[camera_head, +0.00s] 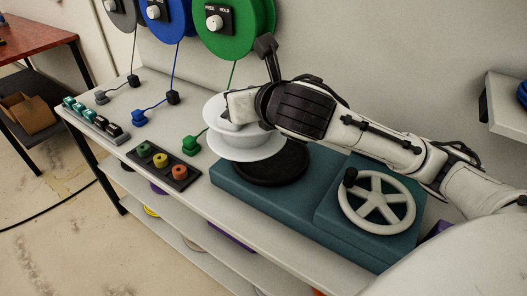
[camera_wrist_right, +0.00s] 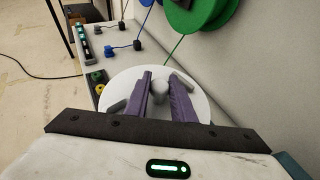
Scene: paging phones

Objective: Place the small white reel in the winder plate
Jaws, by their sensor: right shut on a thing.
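The small white reel (camera_head: 246,146) has two white flanges and is held above the round black winder plate (camera_head: 272,164), overlapping its far left part in the head view. The plate sits on the left end of the teal winder base (camera_head: 233,188). My right gripper (camera_head: 238,118) is shut on the reel from above. In the right wrist view its purple fingers (camera_wrist_right: 160,98) grip the grey-white hub, with the reel's white disc (camera_wrist_right: 130,80) around them. Any gap between reel and plate is hard to judge. My left gripper is not in view.
A white spoked crank wheel (camera_head: 376,203) with a black knob stands on the winder's right end. Green (camera_head: 229,24) and blue (camera_head: 165,14) reels hang on the wall, with cords to plugs on the bench. A block with coloured knobs (camera_head: 163,164) lies left of the winder.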

